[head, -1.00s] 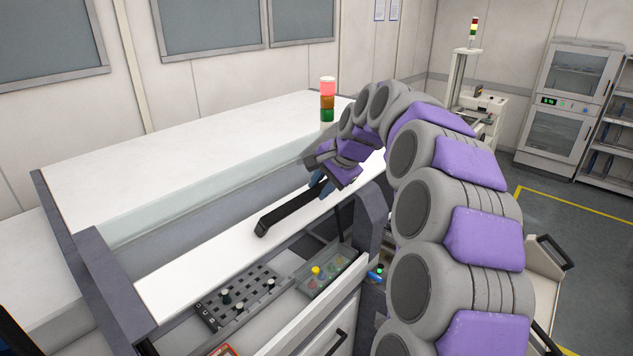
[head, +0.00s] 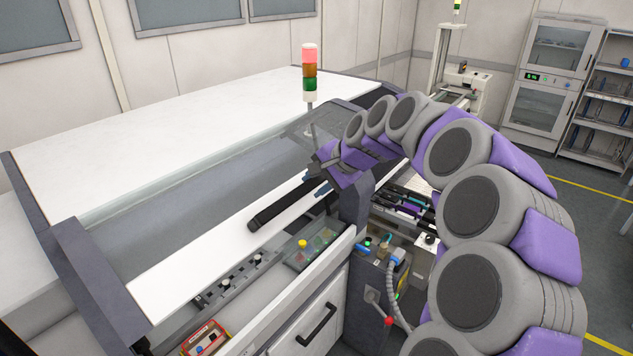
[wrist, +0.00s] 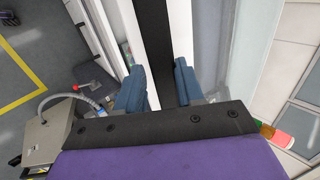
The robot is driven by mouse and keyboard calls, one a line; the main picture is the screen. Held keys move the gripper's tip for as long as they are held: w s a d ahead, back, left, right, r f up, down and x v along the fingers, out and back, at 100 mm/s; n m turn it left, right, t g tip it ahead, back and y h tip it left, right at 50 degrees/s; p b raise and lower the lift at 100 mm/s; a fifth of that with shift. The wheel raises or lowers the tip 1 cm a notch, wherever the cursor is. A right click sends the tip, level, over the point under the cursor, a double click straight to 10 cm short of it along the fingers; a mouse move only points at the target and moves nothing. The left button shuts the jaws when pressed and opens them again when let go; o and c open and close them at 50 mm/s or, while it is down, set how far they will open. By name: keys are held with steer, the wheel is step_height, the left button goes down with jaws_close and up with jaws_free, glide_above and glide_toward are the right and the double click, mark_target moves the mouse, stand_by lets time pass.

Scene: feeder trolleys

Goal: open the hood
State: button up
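The hood (head: 215,170) of the white machine has a clear sloping window and a white front strip (head: 185,258). It looks down. Its long black handle (head: 283,207) runs along the strip and shows as a dark bar in the wrist view (wrist: 153,35). My gripper (head: 322,186) is at the handle's right end. In the wrist view its two blue fingers (wrist: 160,85) stand apart, one on each side of the bar. I cannot tell whether they touch it. My wrist partly hides that end of the handle in the head view.
A red-amber-green signal tower (head: 309,72) stands behind the hood. A control box with a hose (head: 378,285) sits at the right. Open floor lies farther right.

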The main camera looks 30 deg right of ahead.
steer(key=shift+o, duration=1.3)
steer(key=v, duration=1.7)
steer(key=shift+b, duration=0.4)
steer(key=shift+r, duration=0.1)
steer(key=shift+d, duration=0.1)
